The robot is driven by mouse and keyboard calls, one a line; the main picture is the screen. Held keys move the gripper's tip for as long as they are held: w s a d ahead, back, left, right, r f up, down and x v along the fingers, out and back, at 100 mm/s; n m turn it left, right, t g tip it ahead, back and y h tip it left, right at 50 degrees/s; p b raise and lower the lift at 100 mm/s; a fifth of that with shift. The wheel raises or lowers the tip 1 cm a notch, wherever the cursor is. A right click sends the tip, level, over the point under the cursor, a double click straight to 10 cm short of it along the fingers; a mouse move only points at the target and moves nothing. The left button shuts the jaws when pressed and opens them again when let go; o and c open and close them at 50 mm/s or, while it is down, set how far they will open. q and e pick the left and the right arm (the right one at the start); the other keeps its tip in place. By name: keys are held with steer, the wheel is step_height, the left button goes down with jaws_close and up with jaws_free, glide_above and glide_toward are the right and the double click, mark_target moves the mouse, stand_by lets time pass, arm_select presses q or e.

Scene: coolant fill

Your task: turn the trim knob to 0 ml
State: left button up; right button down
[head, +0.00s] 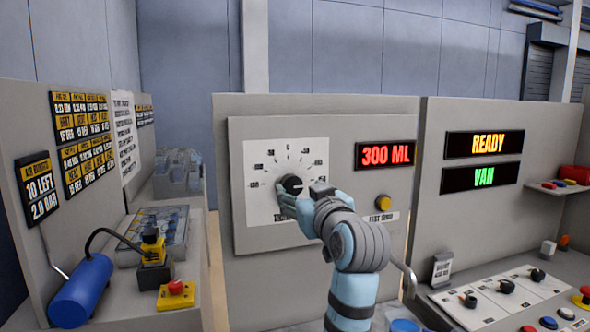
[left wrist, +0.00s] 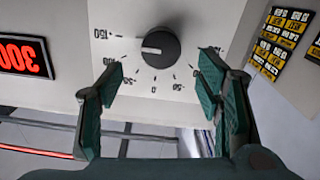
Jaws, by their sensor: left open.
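The trim knob (head: 291,184) is a dark round knob on a white dial plate (head: 262,160) with a scale around it, partly hidden by my gripper in the head view. In the left wrist view the dial appears upside down, with 0 at the bottom. There the knob (left wrist: 161,47) shows a white mark pointing left, between the +100 and +150 labels. My left gripper (head: 303,197) is in front of the dial. In the left wrist view its fingers (left wrist: 158,82) are spread wide, one on each side of the knob and apart from it. My right gripper is not seen.
A red display (head: 385,155) reads 300 ML, above a yellow button (head: 383,203). Displays at right read READY (head: 486,144) and VAN (head: 483,176). A blue cylinder (head: 82,292) and a red button on a yellow box (head: 175,294) stand on the left bench.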

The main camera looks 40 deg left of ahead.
mark_target(294, 186)
arm_select(q)
steer(key=x, duration=0.6)
steer(key=shift+s+f, duration=0.1)
steer(key=shift+f, duration=0.05)
steer(key=shift+d, duration=0.1)
steer(key=c, duration=1.2)
steer(key=shift+o, duration=0.2)
